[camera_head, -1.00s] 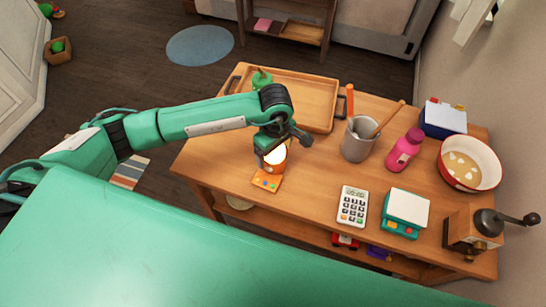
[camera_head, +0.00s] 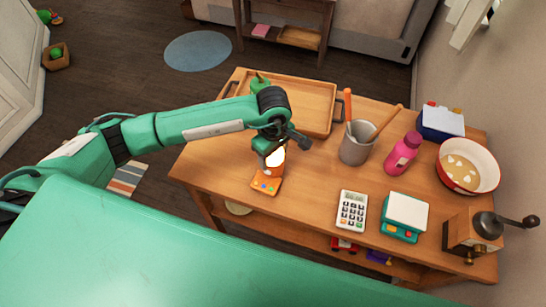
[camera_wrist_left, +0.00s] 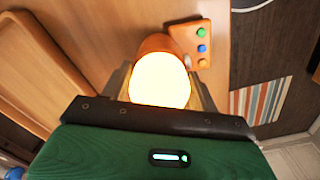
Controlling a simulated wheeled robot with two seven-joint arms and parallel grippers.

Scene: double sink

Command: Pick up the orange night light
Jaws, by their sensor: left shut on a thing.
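The orange night light (camera_head: 266,186) stands on the wooden table, with a glowing white top, an orange body and a flat base with coloured buttons. In the left wrist view the glowing night light (camera_wrist_left: 160,80) sits between the two fingers. My left gripper (camera_head: 271,155) comes down over it from above and is shut on its upper body. The left gripper's fingers also show in the wrist view (camera_wrist_left: 160,88). The base appears to rest on the table. My right gripper is not seen.
A grey utensil cup (camera_head: 355,149), pink bottle (camera_head: 402,154), calculator (camera_head: 352,209), green-and-white scale (camera_head: 405,216), red-rimmed bowl (camera_head: 470,187) and grinder (camera_head: 468,240) stand to the right. The table (camera_head: 222,165) is clear left of the light.

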